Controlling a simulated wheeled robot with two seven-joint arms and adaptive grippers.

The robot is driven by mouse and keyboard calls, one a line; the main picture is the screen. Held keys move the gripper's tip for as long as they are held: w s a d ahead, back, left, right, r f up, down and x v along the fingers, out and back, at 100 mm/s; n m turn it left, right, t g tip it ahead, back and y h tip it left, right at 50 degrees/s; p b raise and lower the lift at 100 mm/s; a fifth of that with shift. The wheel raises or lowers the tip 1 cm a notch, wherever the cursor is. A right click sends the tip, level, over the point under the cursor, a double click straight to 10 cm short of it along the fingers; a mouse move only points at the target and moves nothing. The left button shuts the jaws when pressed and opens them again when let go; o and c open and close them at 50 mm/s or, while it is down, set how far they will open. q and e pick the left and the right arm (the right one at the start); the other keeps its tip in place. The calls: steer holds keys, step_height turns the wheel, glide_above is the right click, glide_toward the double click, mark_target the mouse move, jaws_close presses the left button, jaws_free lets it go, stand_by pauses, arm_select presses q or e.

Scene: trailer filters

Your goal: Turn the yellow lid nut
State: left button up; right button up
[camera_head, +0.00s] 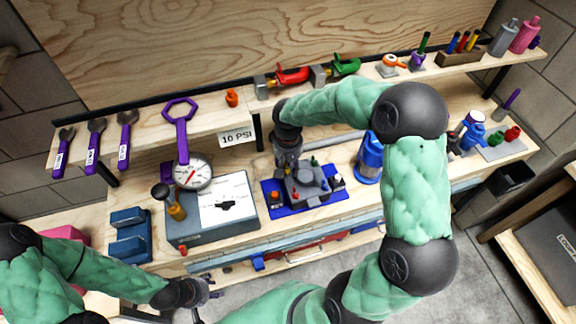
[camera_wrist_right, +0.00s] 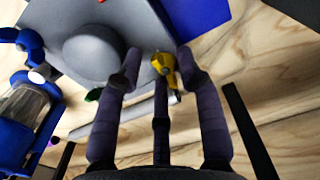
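The yellow lid nut (camera_wrist_right: 165,68) shows in the right wrist view beside a grey domed housing (camera_wrist_right: 92,55). My right gripper (camera_wrist_right: 159,66) has its fingers spread with the nut between the tips, closer to the right one. A gap shows at the left finger; contact on the right cannot be told. In the head view my right gripper (camera_head: 288,158) points down at the back of the grey device (camera_head: 305,185) on a blue mat (camera_head: 325,206), and the nut is hidden. My left gripper (camera_head: 205,290) is low in front of the bench; its finger opening is unclear.
A blue filter canister (camera_head: 370,158) stands right of the device. Left of it are a grey case (camera_head: 212,228), a pressure gauge (camera_head: 192,172) and blue boxes (camera_head: 130,236). Purple wrenches (camera_head: 181,125) and clamps (camera_head: 290,77) sit on the shelf above, close to my right arm.

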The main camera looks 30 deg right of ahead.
step_height(320, 180, up, 12)
stand_by(0.6)
steer(key=shift+r, duration=0.1)
stand_by(0.4)
